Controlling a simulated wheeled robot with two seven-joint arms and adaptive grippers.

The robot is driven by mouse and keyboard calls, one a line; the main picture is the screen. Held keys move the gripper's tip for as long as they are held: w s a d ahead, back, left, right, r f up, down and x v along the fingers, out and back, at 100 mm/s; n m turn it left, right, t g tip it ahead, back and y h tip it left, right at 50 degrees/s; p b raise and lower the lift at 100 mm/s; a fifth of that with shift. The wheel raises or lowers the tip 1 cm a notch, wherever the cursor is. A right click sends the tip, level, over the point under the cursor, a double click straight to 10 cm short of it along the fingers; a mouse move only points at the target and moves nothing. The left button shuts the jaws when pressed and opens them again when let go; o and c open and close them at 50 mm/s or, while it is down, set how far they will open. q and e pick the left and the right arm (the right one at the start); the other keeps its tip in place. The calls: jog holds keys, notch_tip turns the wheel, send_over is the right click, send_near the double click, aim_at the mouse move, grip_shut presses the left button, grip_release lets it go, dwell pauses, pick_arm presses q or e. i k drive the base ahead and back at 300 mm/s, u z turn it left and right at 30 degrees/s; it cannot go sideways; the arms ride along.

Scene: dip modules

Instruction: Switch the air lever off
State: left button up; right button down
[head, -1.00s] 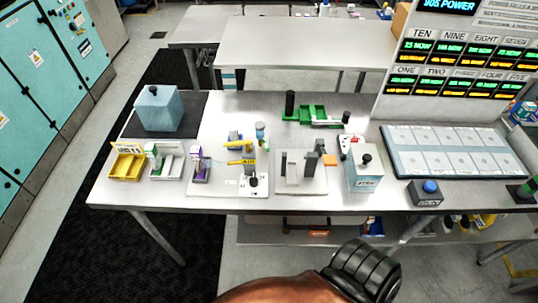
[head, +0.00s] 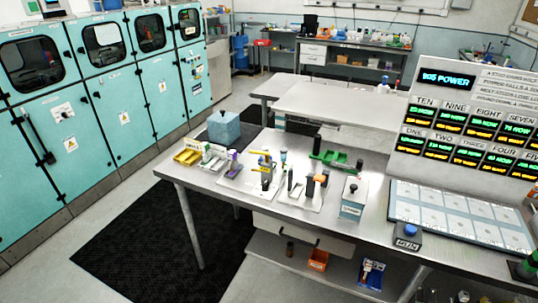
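A small fixture with yellow parts (head: 265,169) stands on the steel workbench (head: 378,210), left of its middle. It carries the only lever-like yellow pieces I can make out. Its lettering is too small to read, so I cannot tell whether it is the air lever or how it is set. Beside it on the right is a pale plate with upright grey and dark parts (head: 309,188). Neither of my grippers is in view.
A blue-grey box (head: 224,127) and yellow tray (head: 187,156) are at the bench's left end. A lidded container (head: 353,198), blue-button box (head: 408,237) and display panel (head: 465,115) are to the right. Teal cabinets (head: 95,125) line the left. Dark floor matting (head: 150,235) lies clear.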

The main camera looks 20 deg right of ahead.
aim_at(267, 154)
jog(key=z, duration=0.8)
